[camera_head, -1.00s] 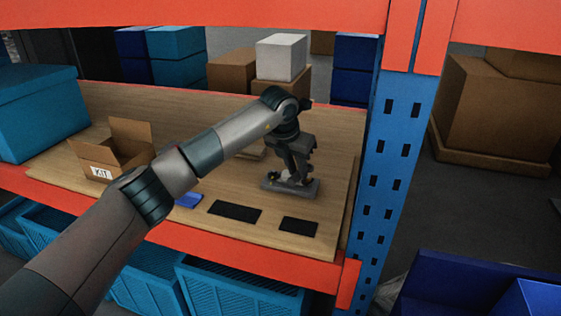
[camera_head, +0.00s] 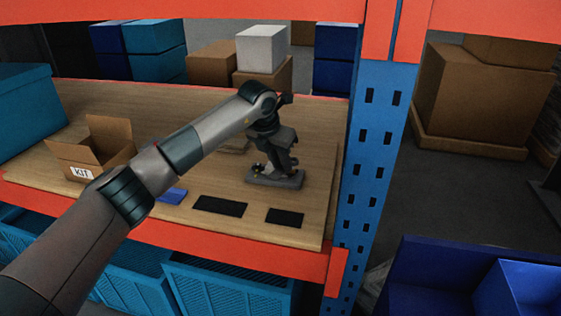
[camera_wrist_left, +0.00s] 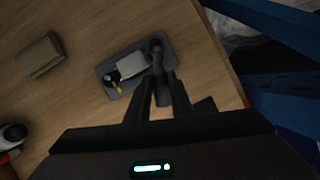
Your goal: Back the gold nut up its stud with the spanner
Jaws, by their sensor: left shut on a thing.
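My left gripper (camera_head: 284,168) reaches down over a grey base plate (camera_head: 262,181) on the wooden shelf. In the left wrist view its fingers (camera_wrist_left: 160,82) are shut on a dark, narrow thing that looks like the spanner (camera_wrist_left: 157,47), whose rounded end lies over the plate (camera_wrist_left: 108,70). A pale grey block (camera_wrist_left: 131,65) sits on the plate beside it. A small yellow part (camera_wrist_left: 116,86) shows at the plate's edge; I cannot tell whether it is the gold nut. The stud is not clearly visible, and neither is any spanner contact with the nut. My right gripper is out of view.
An open cardboard box marked KIT (camera_head: 92,150) stands to the left. Two black pads (camera_head: 220,206) and a blue one (camera_head: 172,196) lie near the front edge. A blue upright post (camera_head: 365,170) stands close on the right. Another small brown box (camera_wrist_left: 39,55) is nearby.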

